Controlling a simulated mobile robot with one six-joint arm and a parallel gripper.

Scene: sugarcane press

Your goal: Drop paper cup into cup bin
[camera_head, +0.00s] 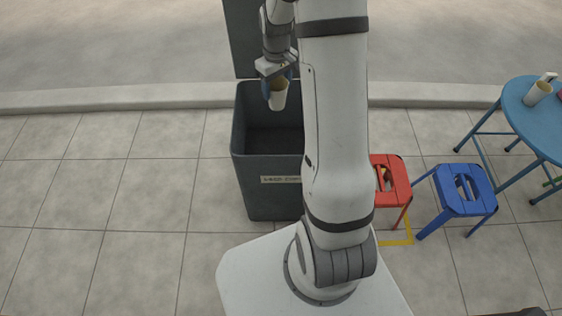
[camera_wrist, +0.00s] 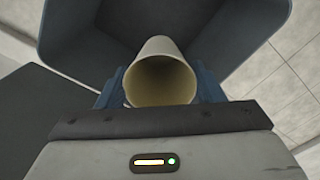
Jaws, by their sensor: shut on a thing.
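A white paper cup (camera_head: 278,97) with a tan inside is held by my gripper (camera_head: 279,84), whose blue fingers are shut on its sides. In the wrist view the cup (camera_wrist: 160,77) sits between the fingers with its open mouth facing the camera. The dark grey cup bin (camera_head: 240,150) stands on the pavement with its lid up at the back. In the head view the cup overlaps the bin's opening. The wrist view shows the bin's walls (camera_wrist: 80,40) beyond the cup. My arm hides the bin's right side.
A red stool (camera_head: 398,185) and a blue stool (camera_head: 463,192) stand right of my arm. A blue round table (camera_head: 520,105) at the far right bears another cup (camera_head: 537,93). A kerb (camera_head: 130,98) runs behind the bin. The pavement at left is clear.

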